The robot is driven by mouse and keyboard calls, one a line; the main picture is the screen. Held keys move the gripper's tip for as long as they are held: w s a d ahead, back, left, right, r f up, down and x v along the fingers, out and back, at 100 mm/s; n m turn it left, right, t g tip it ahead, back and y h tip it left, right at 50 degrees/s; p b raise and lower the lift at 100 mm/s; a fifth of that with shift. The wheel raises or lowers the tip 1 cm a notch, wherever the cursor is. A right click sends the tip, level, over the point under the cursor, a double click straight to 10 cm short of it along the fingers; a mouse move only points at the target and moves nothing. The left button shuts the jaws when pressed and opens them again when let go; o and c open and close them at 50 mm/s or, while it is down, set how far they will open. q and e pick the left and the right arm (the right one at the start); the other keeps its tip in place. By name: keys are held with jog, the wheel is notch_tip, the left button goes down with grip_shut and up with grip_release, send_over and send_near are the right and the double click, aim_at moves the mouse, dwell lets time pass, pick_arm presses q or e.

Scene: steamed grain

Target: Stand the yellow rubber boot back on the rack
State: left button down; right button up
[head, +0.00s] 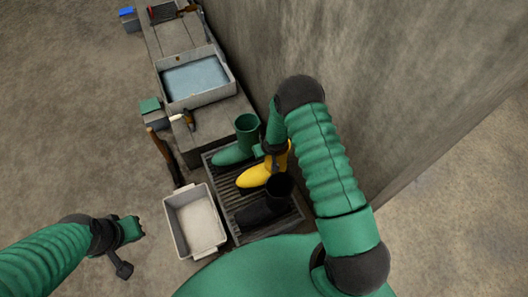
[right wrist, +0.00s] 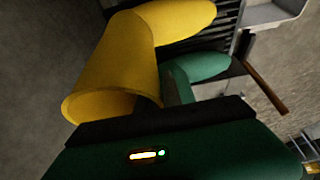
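The yellow boot (head: 254,176) is on the slatted rack (head: 234,204), between a green boot (head: 231,155) and a black boot (head: 264,209). It looks upright, toe to the left; whether its sole touches fully is unclear. My right gripper (head: 274,149) is at the yellow boot's shaft, partly covering it. In the right wrist view the yellow boot (right wrist: 118,65) fills the upper left, its shaft opening close to my gripper housing; the fingers are hidden. My left gripper (head: 124,246) is over the floor at lower left, away from the rack; its finger opening is unclear.
A white bin (head: 195,223) stands left of the rack. A bench (head: 208,129) with a water basin (head: 230,91) and tools extends behind it. A long-handled tool (head: 166,157) leans beside the bench. A concrete wall (head: 390,70) rises on the right; the left floor is open.

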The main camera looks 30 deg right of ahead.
jog(key=o, duration=0.3)
jog(key=p+v, duration=0.5)
jog(key=v, duration=0.7)
jog(key=shift+r, duration=0.2)
jog(key=shift+s+f, duration=0.1)
